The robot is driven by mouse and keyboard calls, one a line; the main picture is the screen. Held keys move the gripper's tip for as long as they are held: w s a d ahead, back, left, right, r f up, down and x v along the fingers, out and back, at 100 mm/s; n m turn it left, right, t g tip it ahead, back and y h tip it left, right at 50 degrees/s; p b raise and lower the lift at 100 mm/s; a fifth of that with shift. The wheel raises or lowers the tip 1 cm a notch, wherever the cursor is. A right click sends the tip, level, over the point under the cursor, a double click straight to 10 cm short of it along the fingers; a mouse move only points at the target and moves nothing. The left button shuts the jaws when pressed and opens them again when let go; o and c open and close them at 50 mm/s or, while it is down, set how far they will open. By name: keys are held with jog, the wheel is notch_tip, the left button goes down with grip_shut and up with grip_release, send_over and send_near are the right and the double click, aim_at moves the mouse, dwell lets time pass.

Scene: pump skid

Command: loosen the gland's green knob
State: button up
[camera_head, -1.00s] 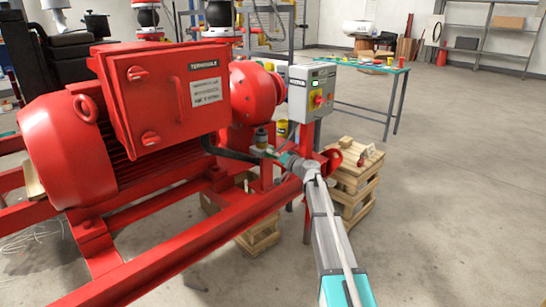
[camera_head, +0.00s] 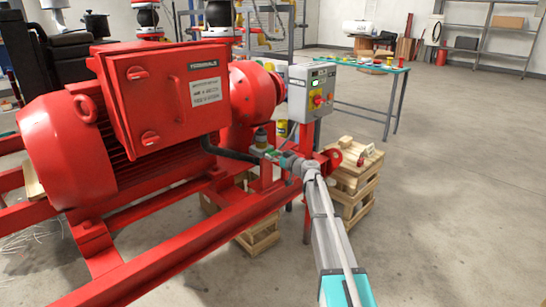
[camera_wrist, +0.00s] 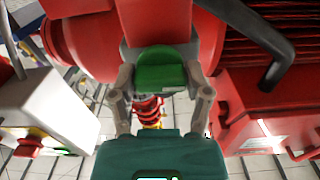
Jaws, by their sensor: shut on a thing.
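The green knob (camera_wrist: 160,78) sits in the middle of the wrist view, in front of a grey body under red metal. My gripper (camera_wrist: 161,92) has one finger on each side of the knob and is shut on it. In the head view my gripper (camera_head: 279,157) reaches in from the lower right to the small fitting beside the red frame. The knob is too small there to make out clearly. A black cable (camera_head: 229,153) runs left from this fitting toward the motor. The gland's far side is hidden.
The red motor (camera_head: 68,150) and its terminal box (camera_head: 160,95) stand left of my arm. A grey control box (camera_head: 311,90) with a red-and-yellow switch stands just behind the gripper. Wooden crates (camera_head: 355,185) stand to the right. Open floor lies further right.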

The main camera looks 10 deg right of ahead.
jog(key=shift+n, duration=0.3)
jog(key=o, duration=1.2)
jog(key=shift+c, duration=0.2)
jog(key=shift+s, duration=0.15)
jog(key=v, duration=1.1)
jog(key=shift+s+d, duration=0.25)
jog(key=shift+s, duration=0.05)
